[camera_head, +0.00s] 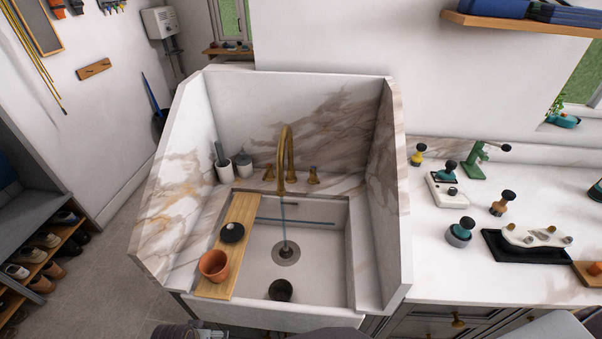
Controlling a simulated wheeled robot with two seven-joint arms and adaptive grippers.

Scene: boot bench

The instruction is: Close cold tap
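A brass gooseneck tap (286,158) stands at the back of the marble sink. It has a left handle (269,172) and a right handle (313,176), one on each side of the spout. No marking shows which one is cold. A thin bluish stream of water (284,225) falls from the spout to the drain (286,253) in the sink basin (325,265). No gripper fingers show in the head view. Only small parts of my own body show at the bottom edge.
A wooden board (243,212) across the basin's left side holds a terracotta pot (214,265) and a dark round item (232,232). Tall marble side walls (388,190) flank the sink. A black cup-like item (280,290) lies in the basin. Several tools stand on the right counter (440,270).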

